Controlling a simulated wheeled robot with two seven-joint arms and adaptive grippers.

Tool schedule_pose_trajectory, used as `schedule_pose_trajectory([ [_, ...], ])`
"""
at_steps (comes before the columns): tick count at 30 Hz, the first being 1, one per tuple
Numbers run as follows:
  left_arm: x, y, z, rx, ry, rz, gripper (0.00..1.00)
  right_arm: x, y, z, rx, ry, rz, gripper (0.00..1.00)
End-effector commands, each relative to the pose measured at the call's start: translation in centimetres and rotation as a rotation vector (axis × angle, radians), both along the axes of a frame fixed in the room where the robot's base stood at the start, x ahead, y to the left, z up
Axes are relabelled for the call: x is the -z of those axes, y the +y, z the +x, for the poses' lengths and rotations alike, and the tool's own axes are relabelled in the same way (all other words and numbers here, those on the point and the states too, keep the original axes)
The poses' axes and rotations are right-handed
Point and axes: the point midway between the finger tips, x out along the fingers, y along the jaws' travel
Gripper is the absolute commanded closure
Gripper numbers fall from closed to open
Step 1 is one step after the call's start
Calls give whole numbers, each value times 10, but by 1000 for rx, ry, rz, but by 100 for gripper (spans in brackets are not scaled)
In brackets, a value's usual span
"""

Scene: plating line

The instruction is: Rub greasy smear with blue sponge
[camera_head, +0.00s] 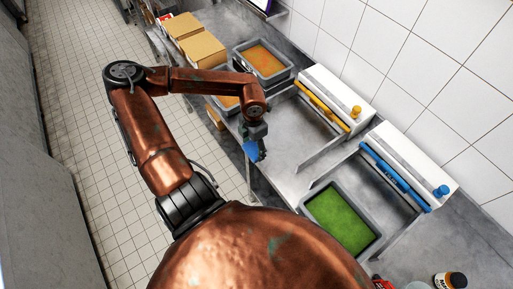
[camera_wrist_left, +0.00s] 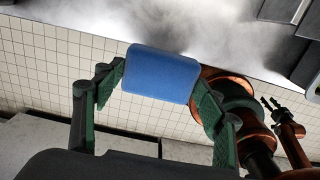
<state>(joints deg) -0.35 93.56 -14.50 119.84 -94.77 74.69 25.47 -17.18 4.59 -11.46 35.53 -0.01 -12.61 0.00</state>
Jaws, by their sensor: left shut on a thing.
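The blue sponge (camera_head: 251,150) is held in my left gripper (camera_head: 258,147), at the front edge of the steel worktop (camera_head: 290,125) in the head view. In the left wrist view the sponge (camera_wrist_left: 162,73) is pinched between the two green-padded fingers of my left gripper (camera_wrist_left: 160,88), with tiled floor and part of the worktop behind it. I cannot make out contact with the worktop. No greasy smear stands out clearly; the steel looks cloudy and mottled. My right gripper (camera_wrist_left: 269,103) shows small at the right of the left wrist view, its fingers apart and empty.
A grey tub of orange food (camera_head: 262,60) and cardboard boxes (camera_head: 200,45) stand at the back. A white unit with a yellow bar (camera_head: 335,95) and one with a blue bar (camera_head: 410,165) line the wall. A tub of green food (camera_head: 342,218) stands nearer.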

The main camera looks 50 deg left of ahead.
Motion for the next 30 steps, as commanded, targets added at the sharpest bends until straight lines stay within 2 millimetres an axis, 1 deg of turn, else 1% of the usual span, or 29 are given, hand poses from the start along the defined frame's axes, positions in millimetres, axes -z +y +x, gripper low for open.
schedule_pose_trajectory([
  [5,0,0,0,0,0,0,52,0,-1,0,0,0,-1,60],
  [6,0,0,0,0,0,0,36,0,-1,0,0,0,-1,60],
  [14,0,0,0,0,0,0,54,0,-1,0,0,1,-1,60],
  [17,0,-1,1,6,-1,-1,55,0,-1,0,0,1,-1,60],
  [20,0,-5,4,58,-4,-3,55,1,-1,0,0,1,-1,60],
  [23,-1,-16,13,194,-8,-6,55,3,-1,-1,0,1,-1,60],
  [25,-2,-27,21,345,-10,-5,55,5,-1,-1,0,2,-1,60],
  [29,-6,-56,39,717,-12,-3,55,9,-1,-2,0,3,-1,60],
  [30,-8,-65,45,838,-12,-2,55,11,-1,-2,0,3,-1,60],
])
